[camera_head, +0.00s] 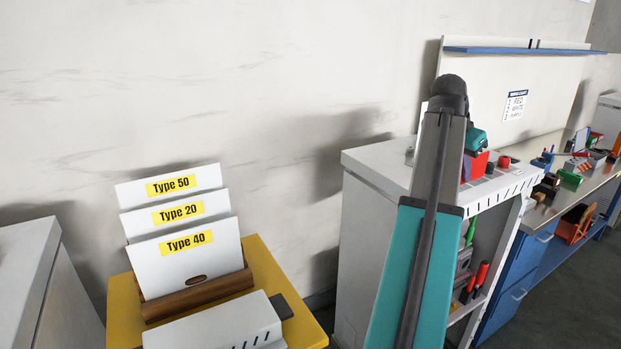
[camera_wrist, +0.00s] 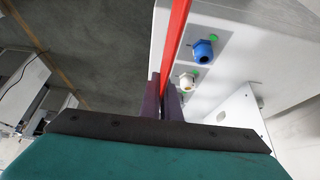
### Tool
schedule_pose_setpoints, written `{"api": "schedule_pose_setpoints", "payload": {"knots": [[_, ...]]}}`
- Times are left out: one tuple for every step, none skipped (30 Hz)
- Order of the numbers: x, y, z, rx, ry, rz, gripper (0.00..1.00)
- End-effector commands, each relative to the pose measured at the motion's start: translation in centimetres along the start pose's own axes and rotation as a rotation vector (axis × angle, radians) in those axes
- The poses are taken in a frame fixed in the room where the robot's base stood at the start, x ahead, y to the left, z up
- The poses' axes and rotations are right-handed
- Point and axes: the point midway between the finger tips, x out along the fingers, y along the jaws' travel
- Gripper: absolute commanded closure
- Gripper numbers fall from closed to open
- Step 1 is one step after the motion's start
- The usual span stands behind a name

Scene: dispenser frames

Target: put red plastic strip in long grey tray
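The red plastic strip (camera_wrist: 177,32) shows in the wrist view as a long, narrow, bright red piece. It runs from between the fingers of my gripper (camera_wrist: 164,88) up to the top edge of the picture. The two dark purple fingers are close together, one on each side of the strip's lower end, and hold it. The strip's far end is out of view. My gripper and the strip cannot be made out in the head view, where my raised arm fills the middle. I cannot identify a long grey tray in either view.
In the wrist view, a pale cabinet panel with a blue fitting (camera_wrist: 203,51) and a white fitting (camera_wrist: 188,81) is close beside the strip. In the head view, a yellow stand (camera_head: 262,262) holds labelled cards; a white cabinet (camera_head: 372,215) and cluttered workbench (camera_head: 545,212) are right.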

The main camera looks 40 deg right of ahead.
Motion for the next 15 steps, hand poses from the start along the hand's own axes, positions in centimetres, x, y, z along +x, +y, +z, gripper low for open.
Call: {"api": "schedule_pose_setpoints", "payload": {"knots": [[-0.7, 0.0, -0.4, 0.000, 0.000, 0.000, 1.00], [-0.9, 0.0, -0.5, 0.000, 0.000, 0.000, 1.00], [-1.2, 0.0, -0.7, 0.000, 0.000, 0.000, 1.00], [-1.5, 0.0, -0.9, 0.000, 0.000, 0.000, 1.00], [-1.8, 0.0, -1.0, 0.000, 0.000, 0.000, 1.00], [-2.1, 0.0, -1.2, 0.000, 0.000, 0.000, 1.00], [-2.4, 0.0, -1.4, 0.000, 0.000, 0.000, 1.00], [-2.6, 0.0, -1.5, 0.000, 0.000, 0.000, 1.00], [-2.9, 0.0, -1.6, 0.000, 0.000, 0.000, 1.00], [-3.0, 0.0, -1.7, 0.000, 0.000, 0.000, 1.00], [-3.1, 0.0, -1.8, 0.000, 0.000, 0.000, 1.00], [-3.3, 0.0, -1.9, 0.000, 0.000, 0.000, 1.00], [-3.3, 0.0, -1.9, 0.000, 0.000, 0.000, 1.00], [-3.4, 0.0, -1.9, 0.000, 0.000, 0.000, 1.00], [-3.4, 0.0, -1.9, 0.000, 0.000, 0.000, 1.00]]}}
